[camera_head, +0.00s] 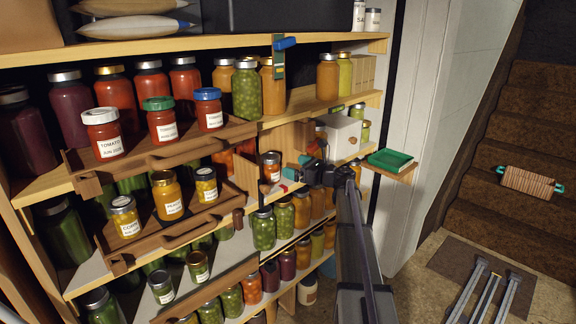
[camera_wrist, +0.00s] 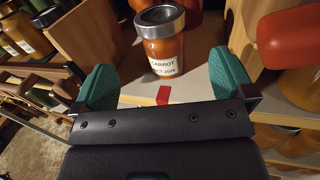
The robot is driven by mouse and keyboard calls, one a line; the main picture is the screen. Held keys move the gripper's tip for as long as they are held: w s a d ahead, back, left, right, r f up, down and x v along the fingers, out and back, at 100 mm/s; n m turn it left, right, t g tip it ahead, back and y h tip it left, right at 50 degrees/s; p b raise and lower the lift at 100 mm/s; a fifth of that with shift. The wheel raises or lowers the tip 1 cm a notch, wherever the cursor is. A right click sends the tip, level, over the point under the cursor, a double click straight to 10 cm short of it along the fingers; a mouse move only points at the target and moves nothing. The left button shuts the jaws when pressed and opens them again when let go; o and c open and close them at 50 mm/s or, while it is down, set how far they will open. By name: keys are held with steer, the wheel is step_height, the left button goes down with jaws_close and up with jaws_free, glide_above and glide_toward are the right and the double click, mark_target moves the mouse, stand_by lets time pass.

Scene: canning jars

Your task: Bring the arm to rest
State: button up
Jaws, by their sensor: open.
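My gripper (camera_head: 298,167) reaches in from the lower right at the middle shelf in the head view. In the wrist view its two teal fingers (camera_wrist: 161,76) are spread wide and hold nothing. A small orange jar labelled carrot (camera_wrist: 164,42) stands upright on the shelf in front of them, with gaps to both sides. The same jar (camera_head: 270,167) shows left of the gripper in the head view. A red mark (camera_wrist: 163,95) lies on the shelf edge in front of the jar.
Pull-out wooden trays (camera_head: 166,161) with labelled jars stick out at the left. A white box (camera_head: 339,135) and a small ledge with a green tray (camera_head: 390,159) are close by on the right. The floor (camera_head: 415,290) at the lower right has open room beside the stairs.

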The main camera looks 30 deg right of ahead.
stand_by(0.6)
steer(key=s+a+f+n+g+h, duration=0.3)
steer(key=s+a+f+n+g, duration=0.25)
steer(key=s+a+n, duration=0.35)
steer(key=s+a+f+n+g+h, duration=0.2)
steer(key=s+a+f+n+g, duration=0.4)
steer(key=s+n, duration=0.45)
steer(key=s+a+f+n+g+h, duration=0.35)
steer(key=s+a+f+n, duration=0.25)
steer(key=s+a+n, duration=0.45)
steer(key=s+a, duration=0.3)
steer(key=a, duration=0.3)
step_height(320, 180, up, 15)
steer(key=p, duration=1.5)
steer(key=shift+w+d+r+g, duration=0.2)
steer(key=shift+w+d+g, duration=0.1)
steer(key=shift+w+d, duration=0.15)
